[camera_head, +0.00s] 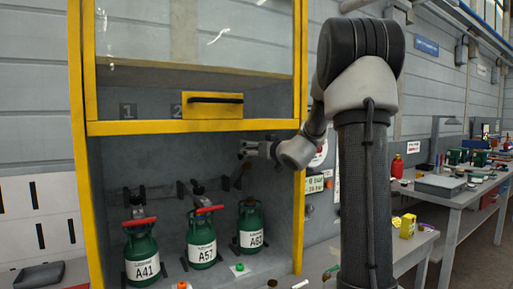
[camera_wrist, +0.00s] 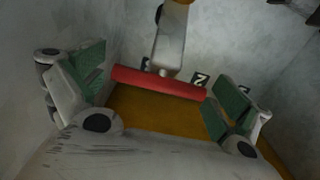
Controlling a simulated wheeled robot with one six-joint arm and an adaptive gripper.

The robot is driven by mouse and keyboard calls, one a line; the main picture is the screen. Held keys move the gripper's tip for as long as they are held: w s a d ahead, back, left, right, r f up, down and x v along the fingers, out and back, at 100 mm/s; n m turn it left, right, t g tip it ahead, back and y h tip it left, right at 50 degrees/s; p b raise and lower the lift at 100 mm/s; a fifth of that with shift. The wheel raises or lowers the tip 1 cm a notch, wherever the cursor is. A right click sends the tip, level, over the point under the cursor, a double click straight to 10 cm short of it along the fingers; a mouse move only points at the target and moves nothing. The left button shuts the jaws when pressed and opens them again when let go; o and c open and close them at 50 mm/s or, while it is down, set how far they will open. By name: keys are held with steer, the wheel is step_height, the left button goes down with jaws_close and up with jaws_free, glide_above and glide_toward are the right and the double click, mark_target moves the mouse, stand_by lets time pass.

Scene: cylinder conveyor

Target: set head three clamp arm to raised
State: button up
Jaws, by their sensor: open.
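The cabinet holds green cylinders labelled A41 (camera_head: 142,262), A57 (camera_head: 202,250) and A63 (camera_head: 251,229). The first two have red clamp handles (camera_head: 139,221) (camera_head: 208,209) low across their tops. Above A63, the dark clamp head (camera_head: 243,174) shows just below my gripper (camera_head: 244,148); its handle is not clear there. In the wrist view, a red handle bar (camera_wrist: 158,83) on a grey arm (camera_wrist: 169,47) spans the gap between my gripper's green-padded fingers (camera_wrist: 160,88). The fingers are open, apart on either side of it. I cannot tell whether they touch it.
The yellow cabinet frame (camera_head: 81,145) surrounds the bay, with its glass door and handle (camera_head: 216,100) above my gripper. The right post (camera_head: 299,200) stands close to my arm. A workbench (camera_head: 446,185) with tools stands at the right.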

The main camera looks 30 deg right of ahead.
steer(key=c, duration=1.2)
steer(key=shift+o, duration=0.2)
steer(key=shift+w+r, duration=1.25)
steer(key=shift+r, duration=0.2)
steer(key=o, duration=1.2)
steer(key=shift+c, duration=0.2)
steer(key=shift+f, duration=0.1)
